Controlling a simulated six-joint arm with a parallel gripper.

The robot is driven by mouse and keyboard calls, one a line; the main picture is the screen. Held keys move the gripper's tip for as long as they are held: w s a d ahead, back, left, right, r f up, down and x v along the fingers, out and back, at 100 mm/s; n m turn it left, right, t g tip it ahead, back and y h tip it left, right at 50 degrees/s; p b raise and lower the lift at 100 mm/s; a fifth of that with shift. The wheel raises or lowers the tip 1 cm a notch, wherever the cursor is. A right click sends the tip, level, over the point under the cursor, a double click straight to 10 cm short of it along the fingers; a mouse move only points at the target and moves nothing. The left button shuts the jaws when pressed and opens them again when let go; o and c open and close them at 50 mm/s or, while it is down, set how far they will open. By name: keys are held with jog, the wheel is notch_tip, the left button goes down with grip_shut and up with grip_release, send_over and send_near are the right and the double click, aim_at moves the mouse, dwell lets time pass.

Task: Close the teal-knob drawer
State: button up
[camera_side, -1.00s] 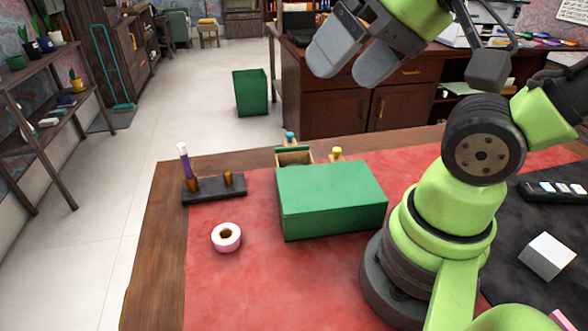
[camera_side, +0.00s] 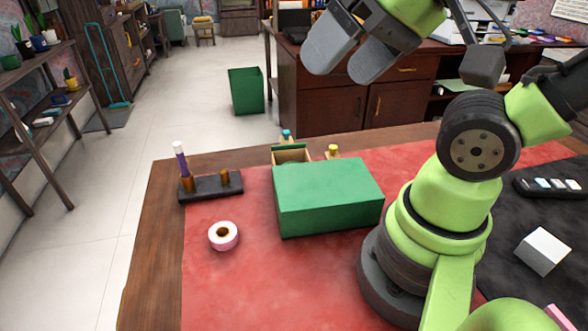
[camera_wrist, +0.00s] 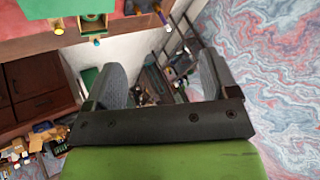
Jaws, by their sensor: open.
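A green box (camera_side: 328,198) stands on the red desk mat, with its drawer side turned away from the side camera. The teal-knob drawer (camera_side: 291,156) is pulled out at the far side, and its teal knob (camera_side: 287,134) sticks up beyond the box. A yellow knob (camera_side: 333,150) shows to its right, close to the box. In the wrist view the open drawer (camera_wrist: 92,24) and teal knob (camera_wrist: 96,43) are at the top left. My gripper (camera_side: 340,68) is open and empty, high above and beyond the box; its two fingers (camera_wrist: 160,65) are spread apart.
A dark pen stand (camera_side: 211,188) with a purple-and-white pen is left of the box. A white cube (camera_side: 542,251) sits on the dark mat at right. Air around the drawer looks clear.

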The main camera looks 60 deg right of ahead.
jog(key=shift+c, duration=0.2)
jog(key=shift+w, duration=0.1)
jog(key=c, duration=0.4)
jog(key=shift+m+g+h, duration=0.4)
jog(key=shift+g+h, duration=0.2)
jog(key=shift+g, duration=0.3)
jog(key=w+d, duration=0.1)
jog(key=w, duration=0.1)
jog(key=w+d, duration=0.1)
jog(key=w, duration=0.2)
jog(key=w+d+r, duration=0.1)
jog(key=w, duration=0.1)
jog(key=shift+w+d+r, duration=0.1)
jog(key=shift+w+d, duration=0.1)
jog(key=shift+c, duration=1)
jog(key=m+g, duration=0.2)
jog(key=g, duration=0.3)
send_over(286, 131)
notch_tip(286, 131, down, 16)
jog(key=shift+h, duration=0.4)
notch_tip(286, 131, down, 10)
